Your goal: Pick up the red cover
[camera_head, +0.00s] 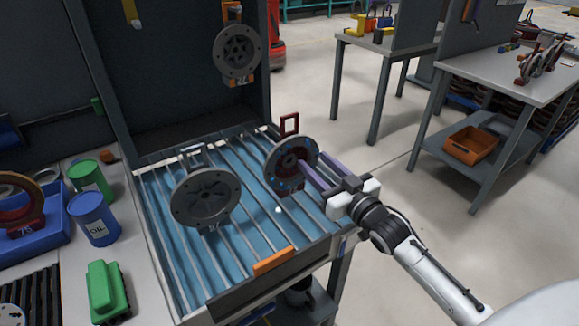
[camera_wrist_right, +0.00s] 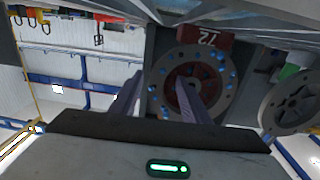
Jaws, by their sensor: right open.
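The red cover (camera_head: 283,153) is a round disc with a red centre, blue spots around its rim and a red handle on top. It stands upright on the right side of the slatted blue rack. In the right wrist view the red cover (camera_wrist_right: 217,62) shows face-on beyond the fingers, with a red block marked 72. My right gripper (camera_head: 305,175) is open, its two purple fingers pointing at the disc's face from the right. They overlap the disc in view; I cannot tell whether they touch it. My left gripper is not in view.
A grey cover (camera_head: 205,200) stands left of the red one on the rack (camera_head: 238,225). Another grey cover (camera_head: 236,52) hangs above. An orange block (camera_head: 274,261) sits at the rack's front edge. Blue and green cans (camera_head: 95,222) stand at left.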

